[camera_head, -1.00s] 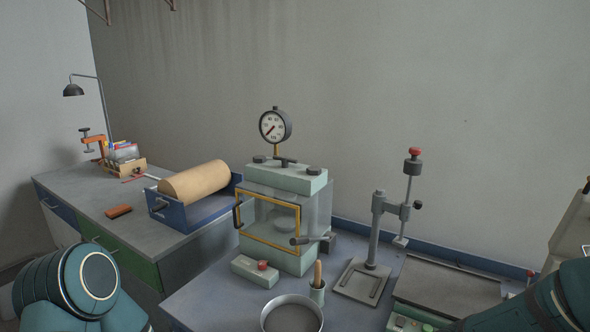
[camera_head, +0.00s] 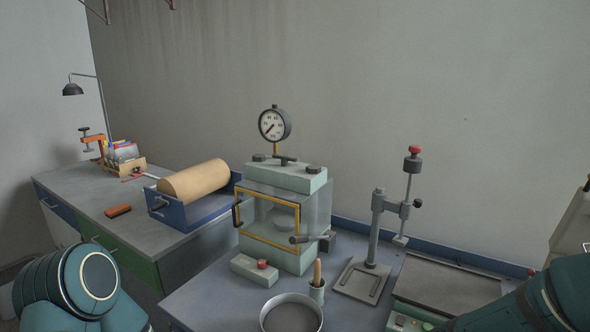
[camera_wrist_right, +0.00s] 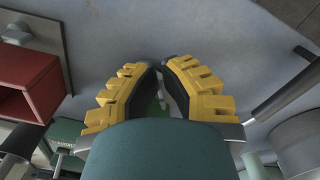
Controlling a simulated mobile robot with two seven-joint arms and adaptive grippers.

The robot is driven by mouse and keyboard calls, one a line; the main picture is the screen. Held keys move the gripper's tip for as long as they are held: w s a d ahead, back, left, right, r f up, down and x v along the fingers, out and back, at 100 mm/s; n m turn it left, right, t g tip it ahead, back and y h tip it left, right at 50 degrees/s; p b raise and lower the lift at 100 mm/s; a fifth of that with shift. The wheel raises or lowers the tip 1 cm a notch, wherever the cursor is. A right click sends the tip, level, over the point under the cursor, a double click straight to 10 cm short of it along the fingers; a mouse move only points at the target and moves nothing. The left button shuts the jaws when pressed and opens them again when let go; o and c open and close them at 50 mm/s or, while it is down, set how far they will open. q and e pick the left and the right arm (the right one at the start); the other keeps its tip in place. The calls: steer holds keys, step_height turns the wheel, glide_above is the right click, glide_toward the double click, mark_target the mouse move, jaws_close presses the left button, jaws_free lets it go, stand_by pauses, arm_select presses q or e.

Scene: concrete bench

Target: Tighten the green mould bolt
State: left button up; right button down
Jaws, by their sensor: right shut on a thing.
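My right gripper (camera_wrist_right: 161,68) shows in the right wrist view, its yellow, stepped fingers with dark pads closed close together. A thin green piece (camera_wrist_right: 157,106), which looks like the green mould bolt, shows in the narrow gap between the fingers. Most of it is hidden by the fingers and the teal gripper body. I cannot tell how deep the bolt sits. The mould is not clearly visible in either view. In the head view only my arms show, at the lower left and lower right. My left gripper is out of view.
A pale green chamber (camera_head: 287,178) with a dial gauge (camera_head: 274,124) stands mid-bench. A round pan (camera_head: 291,316), a cup with a wooden handle (camera_head: 317,292) and a grey stand (camera_head: 375,232) are near it. In the wrist view, a red box (camera_wrist_right: 30,82) lies left.

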steer(key=shift+w+a, duration=0.2)
steer(key=shift+a, duration=0.25)
steer(key=shift+s, duration=0.1)
stand_by(0.4)
steer(key=shift+s+a+r, duration=0.1)
steer(key=shift+s+a, duration=0.05)
steer(key=shift+s, duration=0.15)
step_height(320, 180, up, 6)
steer(key=p, duration=0.5)
